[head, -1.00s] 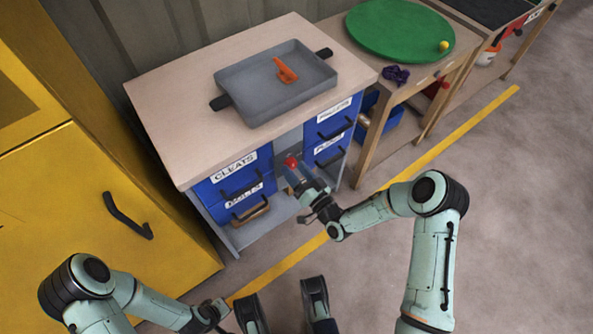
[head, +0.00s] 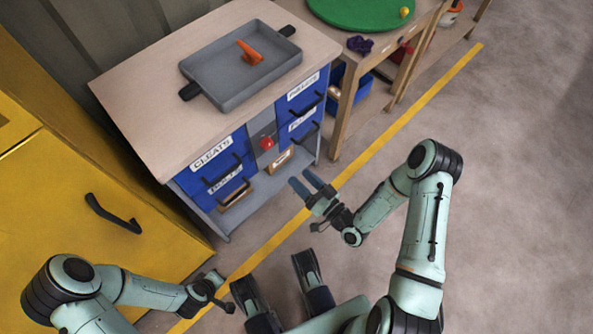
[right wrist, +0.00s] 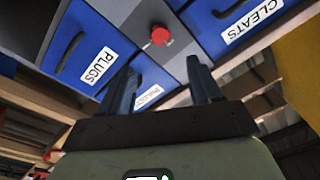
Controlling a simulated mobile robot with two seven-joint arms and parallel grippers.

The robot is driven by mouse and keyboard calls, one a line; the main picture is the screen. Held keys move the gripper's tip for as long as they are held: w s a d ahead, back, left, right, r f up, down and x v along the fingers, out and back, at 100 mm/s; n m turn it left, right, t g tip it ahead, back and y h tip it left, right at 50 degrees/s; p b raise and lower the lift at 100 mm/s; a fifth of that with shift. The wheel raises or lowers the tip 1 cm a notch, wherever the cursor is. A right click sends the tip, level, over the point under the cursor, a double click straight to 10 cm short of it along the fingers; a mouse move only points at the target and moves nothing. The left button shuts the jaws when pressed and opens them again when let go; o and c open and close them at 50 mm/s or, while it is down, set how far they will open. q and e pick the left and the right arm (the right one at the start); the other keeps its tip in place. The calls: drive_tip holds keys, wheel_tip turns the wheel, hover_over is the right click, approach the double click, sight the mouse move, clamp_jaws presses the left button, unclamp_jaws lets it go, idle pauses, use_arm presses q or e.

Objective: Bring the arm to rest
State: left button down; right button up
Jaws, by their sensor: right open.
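My right gripper (head: 300,177) is open and empty. It hangs over the floor in front of the drawer cabinet, apart from it. In the right wrist view its two fingers (right wrist: 162,70) are spread, with nothing between them. Beyond them is a red knob (right wrist: 160,35) on the cabinet's grey middle panel, which also shows in the head view (head: 266,143). My left gripper (head: 212,287) is low at the left, over the floor by the yellow cabinet. It is too small to tell whether its jaws are open.
The blue drawers carry labels such as CLEATS (head: 211,153) and PLUGS (right wrist: 98,67). A grey tray (head: 215,95) holding an orange object (head: 249,52) stands on top. A yellow cabinet (head: 75,220) is at left. A bench with a green disc (head: 355,14) is behind. Floor at right is clear.

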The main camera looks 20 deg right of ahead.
idle(0.6)
